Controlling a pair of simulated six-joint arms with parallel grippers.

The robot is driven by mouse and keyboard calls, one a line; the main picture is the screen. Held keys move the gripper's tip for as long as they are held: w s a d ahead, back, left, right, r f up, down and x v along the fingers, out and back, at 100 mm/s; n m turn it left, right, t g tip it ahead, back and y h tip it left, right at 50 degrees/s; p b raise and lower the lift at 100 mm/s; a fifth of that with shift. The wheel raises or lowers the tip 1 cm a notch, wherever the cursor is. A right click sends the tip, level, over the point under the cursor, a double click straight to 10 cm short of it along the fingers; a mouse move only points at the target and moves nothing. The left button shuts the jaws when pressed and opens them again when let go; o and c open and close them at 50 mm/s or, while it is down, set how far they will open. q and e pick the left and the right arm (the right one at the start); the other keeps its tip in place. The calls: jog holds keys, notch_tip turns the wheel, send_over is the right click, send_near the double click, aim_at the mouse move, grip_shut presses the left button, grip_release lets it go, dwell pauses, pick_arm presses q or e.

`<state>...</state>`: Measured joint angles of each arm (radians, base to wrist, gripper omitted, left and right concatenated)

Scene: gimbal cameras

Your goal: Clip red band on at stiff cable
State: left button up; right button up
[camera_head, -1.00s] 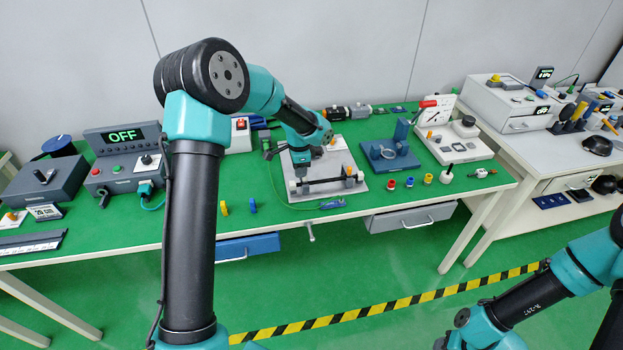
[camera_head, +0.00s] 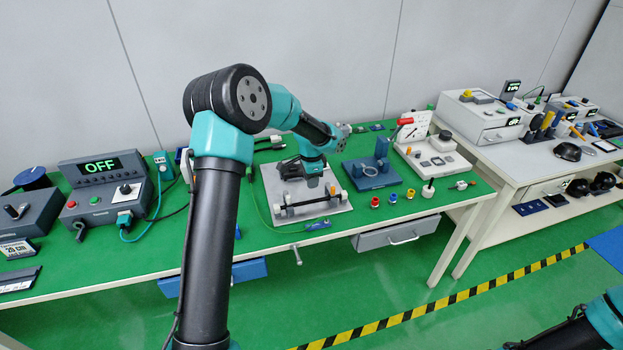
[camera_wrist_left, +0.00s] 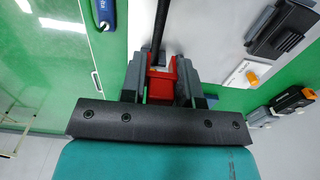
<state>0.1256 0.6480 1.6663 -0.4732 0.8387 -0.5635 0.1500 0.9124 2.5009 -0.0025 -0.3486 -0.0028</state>
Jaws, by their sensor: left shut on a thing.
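The stiff cable (camera_head: 312,203) is a straight black rod held between end holders on a pale plate (camera_head: 340,209) on the green bench. In the left wrist view the cable (camera_wrist_left: 160,30) runs down the picture towards the jaws. My left gripper (camera_head: 314,180) is over the plate, near the cable. In the left wrist view the left gripper (camera_wrist_left: 162,72) is shut on the red band (camera_wrist_left: 162,88), a red open-sided clip. The band lies in line with the cable; I cannot tell whether they touch. The head view hides the band. My right gripper is out of view.
Several small coloured rings (camera_head: 375,202) stand right of the plate. A blue fixture (camera_head: 371,175) is behind them. A blue-handled tool (camera_head: 318,226) lies at the front, with a green wire. A control box reading OFF (camera_head: 106,190) stands at left.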

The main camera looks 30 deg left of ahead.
pick_arm(q)
jog(key=shift+f, duration=1.55)
jog(key=shift+f, duration=0.15)
jog(key=shift+f, duration=1.25)
jog(key=shift+f, duration=1.65)
jog(key=o, duration=1)
notch_tip(320, 180, up, 17)
jog(key=shift+r, duration=0.15)
dwell(0.9)
